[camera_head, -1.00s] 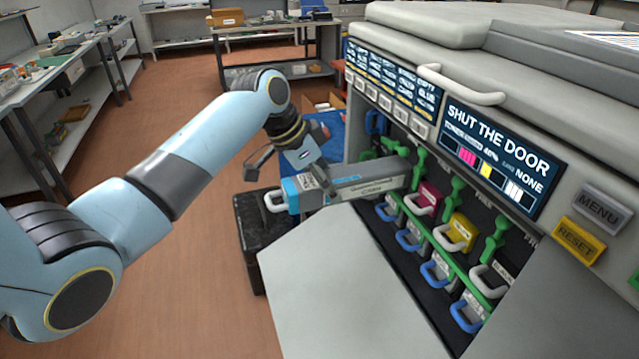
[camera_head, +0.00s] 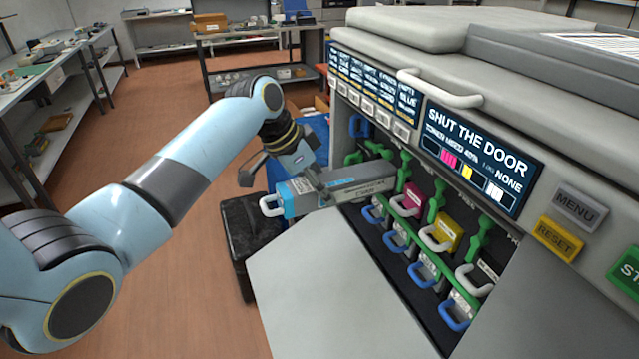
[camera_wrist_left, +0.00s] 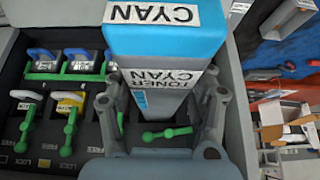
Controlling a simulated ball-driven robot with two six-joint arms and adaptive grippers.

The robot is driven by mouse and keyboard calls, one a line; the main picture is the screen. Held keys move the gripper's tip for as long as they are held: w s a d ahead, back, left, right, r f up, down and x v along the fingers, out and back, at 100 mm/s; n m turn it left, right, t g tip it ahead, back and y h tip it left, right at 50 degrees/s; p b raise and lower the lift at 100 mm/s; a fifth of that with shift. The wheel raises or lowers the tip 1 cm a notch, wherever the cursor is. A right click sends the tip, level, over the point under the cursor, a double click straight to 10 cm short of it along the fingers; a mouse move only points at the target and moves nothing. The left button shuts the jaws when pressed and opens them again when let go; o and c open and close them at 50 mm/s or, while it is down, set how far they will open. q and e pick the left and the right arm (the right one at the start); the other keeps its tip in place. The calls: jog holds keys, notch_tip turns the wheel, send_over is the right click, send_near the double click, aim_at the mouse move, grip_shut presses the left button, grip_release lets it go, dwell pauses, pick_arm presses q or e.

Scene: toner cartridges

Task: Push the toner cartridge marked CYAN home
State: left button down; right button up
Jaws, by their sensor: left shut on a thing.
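The CYAN toner cartridge (camera_head: 345,190) is a long grey box with a blue front end and a white loop handle. It sticks out of the printer's open front, its far end at the leftmost toner bay. My left gripper (camera_head: 303,178) is shut on it behind the blue end. In the left wrist view, the fingers (camera_wrist_left: 163,105) sit on both sides of the cartridge (camera_wrist_left: 165,45), whose labels read CYAN and TONER CYAN. The far end and bay mouth are partly hidden. My right gripper is not in view.
Magenta (camera_head: 408,201) and yellow (camera_head: 441,232) cartridges sit in neighbouring bays with green levers and blue handles below. The open door (camera_head: 320,290) slopes out beneath. The screen (camera_head: 475,155) reads SHUT THE DOOR. A black box (camera_head: 245,235) stands left of the door.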

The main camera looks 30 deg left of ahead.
aim_at(296, 187)
pick_arm(q)
jog(key=shift+r, duration=0.1)
jog(key=shift+c, duration=1.9)
grip_release()
jog(key=shift+s, duration=0.1)
jog(key=shift+s+a, duration=0.1)
jog(key=shift+s+a+p, duration=0.6)
jog(key=shift+s+p, duration=0.1)
jog(key=shift+p, duration=0.25)
jog(key=shift+s+a+p, duration=0.5)
jog(key=shift+s, duration=0.05)
jog(key=shift+s+a, duration=0.1)
jog(key=shift+s, duration=0.05)
